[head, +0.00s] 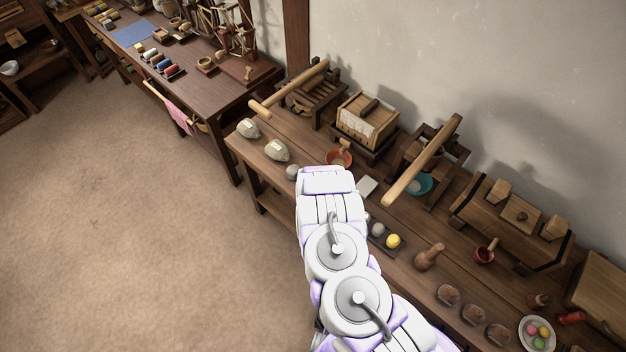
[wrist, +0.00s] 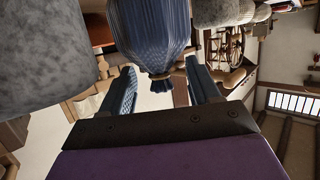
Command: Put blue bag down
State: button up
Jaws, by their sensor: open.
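The blue bag (wrist: 152,32) shows in the wrist view at the top middle, a ribbed dark blue cloth with a brown tie at its neck. Its neck end points toward my gripper (wrist: 160,70). My gripper is open, with one finger on each side of the neck and gaps visible between the fingers and the neck. In the head view my arm covers that part of the bench (head: 262,180), and neither the blue bag nor the fingers can be made out there. What the bag's far end touches is hidden.
Two pale bags (head: 277,150) and a grey ball (head: 292,172) sit left of my arm. A red-brown bowl (head: 340,159), a wooden press (head: 366,120) and a long wooden lever (head: 422,160) stand beyond it. A large grey shape (wrist: 45,55) is close in the wrist view. Floor at left is clear.

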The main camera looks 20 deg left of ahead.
jog(key=shift+x, duration=1.65)
jog(key=shift+c, duration=0.2)
grip_shut()
jog(key=shift+r, duration=0.1)
